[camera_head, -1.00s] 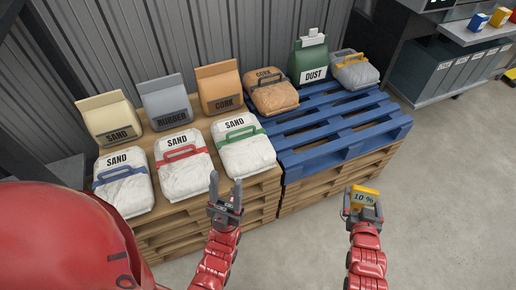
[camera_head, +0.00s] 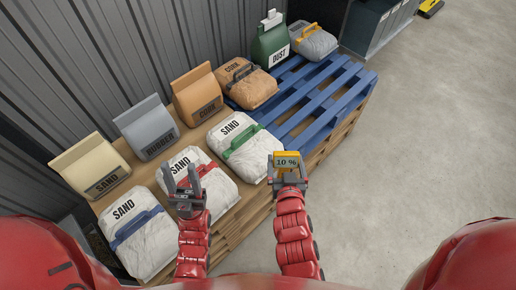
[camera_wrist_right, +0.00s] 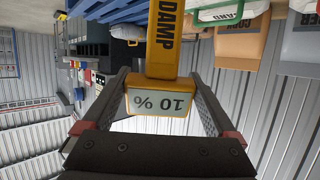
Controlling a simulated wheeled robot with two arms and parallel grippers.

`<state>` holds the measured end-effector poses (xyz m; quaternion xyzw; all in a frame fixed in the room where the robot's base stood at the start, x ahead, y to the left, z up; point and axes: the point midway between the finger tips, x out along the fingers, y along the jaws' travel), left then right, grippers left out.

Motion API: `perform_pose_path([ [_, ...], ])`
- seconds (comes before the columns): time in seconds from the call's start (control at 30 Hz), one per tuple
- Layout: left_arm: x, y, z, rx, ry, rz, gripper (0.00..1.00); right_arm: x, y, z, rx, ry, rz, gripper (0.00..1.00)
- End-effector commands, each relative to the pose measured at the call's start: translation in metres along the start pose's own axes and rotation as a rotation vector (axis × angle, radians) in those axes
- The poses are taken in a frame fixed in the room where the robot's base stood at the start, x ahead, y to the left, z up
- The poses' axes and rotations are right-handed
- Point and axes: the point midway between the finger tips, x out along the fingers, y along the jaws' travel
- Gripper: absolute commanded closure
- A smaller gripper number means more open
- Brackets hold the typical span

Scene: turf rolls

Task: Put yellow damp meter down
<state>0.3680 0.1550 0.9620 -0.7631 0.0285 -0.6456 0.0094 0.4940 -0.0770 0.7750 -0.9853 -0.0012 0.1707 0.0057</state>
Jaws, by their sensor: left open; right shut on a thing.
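The yellow damp meter (camera_head: 287,158) is in my right gripper (camera_head: 287,176), its display reading "10 %". In the right wrist view the meter (camera_wrist_right: 162,45) stands between the two fingers, with "DAMP" on its body and the display near the palm. My right gripper is shut on it, in front of the white sand bag with the green handle (camera_head: 247,150). My left gripper (camera_head: 184,182) is open and empty, its fingers in front of the sand bag with the red handle (camera_head: 218,188).
Wooden pallets (camera_head: 232,222) carry several bags; the sand bag with the blue handle (camera_head: 146,250) is nearest. The blue pallet (camera_head: 318,120) has bare slats. At its far end are a green dust bag (camera_head: 270,46) and a grey bag (camera_head: 316,42). Open concrete floor (camera_head: 430,130) lies to the right.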

Motion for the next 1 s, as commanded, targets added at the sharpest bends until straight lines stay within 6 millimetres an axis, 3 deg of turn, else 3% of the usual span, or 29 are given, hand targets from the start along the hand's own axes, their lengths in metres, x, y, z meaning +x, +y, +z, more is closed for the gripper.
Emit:
perform_pose_path([
  [0.17,-0.001,0.000,0.000,0.000,0.000,0.000,0.50,-0.004,-0.008,0.001,-0.005,-0.005,0.003,0.97],
  [0.47,-0.058,0.003,0.010,0.000,0.000,0.000,0.50,0.046,-0.031,-0.006,-0.005,0.003,0.005,0.97],
  [0.5,-0.048,0.002,0.008,0.000,-0.001,0.000,0.50,0.052,-0.035,-0.015,-0.006,-0.004,0.006,0.97],
  [0.8,-0.043,0.002,0.007,0.000,0.000,0.000,0.50,0.113,-0.065,-0.033,-0.008,-0.003,0.005,0.97],
  [1.0,-0.043,0.002,0.007,0.000,0.000,0.000,0.50,0.128,-0.073,-0.034,-0.008,-0.006,0.004,0.97],
])
